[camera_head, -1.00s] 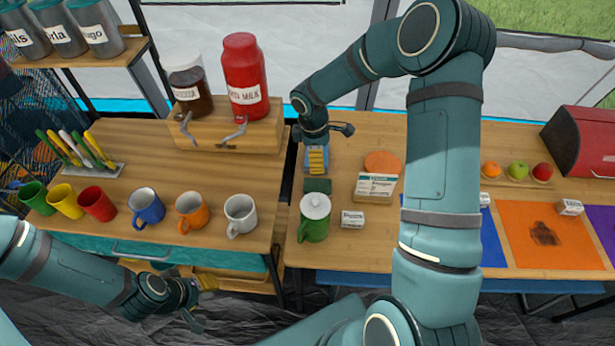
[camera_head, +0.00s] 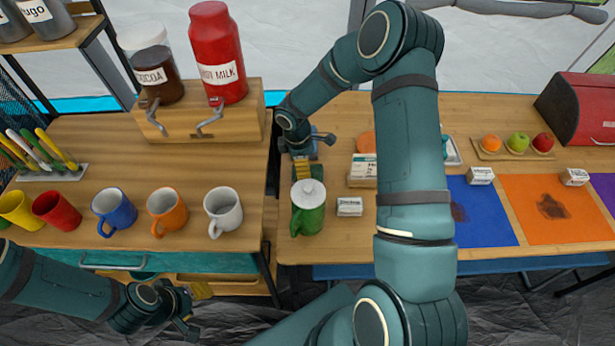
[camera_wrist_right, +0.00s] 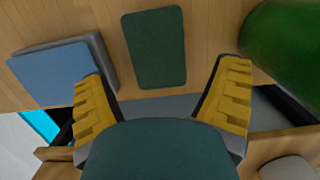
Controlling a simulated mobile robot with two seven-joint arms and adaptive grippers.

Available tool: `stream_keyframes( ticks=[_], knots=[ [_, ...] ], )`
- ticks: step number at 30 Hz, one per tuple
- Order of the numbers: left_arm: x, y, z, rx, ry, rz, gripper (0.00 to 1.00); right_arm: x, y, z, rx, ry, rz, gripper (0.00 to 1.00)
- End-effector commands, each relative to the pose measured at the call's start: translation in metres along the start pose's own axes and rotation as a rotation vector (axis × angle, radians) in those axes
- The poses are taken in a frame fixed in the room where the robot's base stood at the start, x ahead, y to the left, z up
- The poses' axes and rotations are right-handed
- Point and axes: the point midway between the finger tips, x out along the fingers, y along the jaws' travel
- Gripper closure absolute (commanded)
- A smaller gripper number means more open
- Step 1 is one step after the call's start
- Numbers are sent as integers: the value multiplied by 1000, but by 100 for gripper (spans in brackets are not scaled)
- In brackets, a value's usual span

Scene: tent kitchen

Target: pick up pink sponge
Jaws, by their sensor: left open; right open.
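I cannot make out a pink sponge in either view. My right gripper (camera_head: 302,168) is open and empty, pointing down over the table behind the green lidded mug. In the right wrist view its yellow fingers (camera_wrist_right: 162,90) are spread wide. A flat dark green pad (camera_wrist_right: 155,48) lies ahead between them, and a blue block with a grey side (camera_wrist_right: 58,75) lies by the left finger. Neither is held. My left gripper (camera_head: 188,303) is open and empty, low in front of the left counter. The arm and gripper hide part of the table.
The green lidded mug (camera_head: 308,207) stands close to the right gripper, with a small white box (camera_head: 349,206) beside it. A wooden dispenser stand (camera_head: 240,124) is to the left. Blue (camera_head: 143,208), orange (camera_head: 167,209) and white (camera_head: 223,210) mugs line the left counter.

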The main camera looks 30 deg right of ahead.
Motion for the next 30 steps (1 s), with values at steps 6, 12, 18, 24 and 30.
stream_keyframes(
  ticks=[6, 12, 18, 24, 30],
  knots=[
    [2, -1, 0, 0, 2, 0, 53, 12, 0, 0, 0, 0, -1, 12],
    [10, -4, -1, 1, 5, 0, 53, 39, 3, 0, 1, -1, -3, 12],
    [13, -5, -2, 1, 7, 0, 53, 57, 3, 0, 1, 0, 0, 12],
    [12, -5, -2, 1, 7, 0, 53, 57, 3, 0, 0, 0, 1, 13],
    [12, -5, -2, 1, 7, 0, 53, 57, 3, 0, 0, 0, 1, 41]
  ],
)
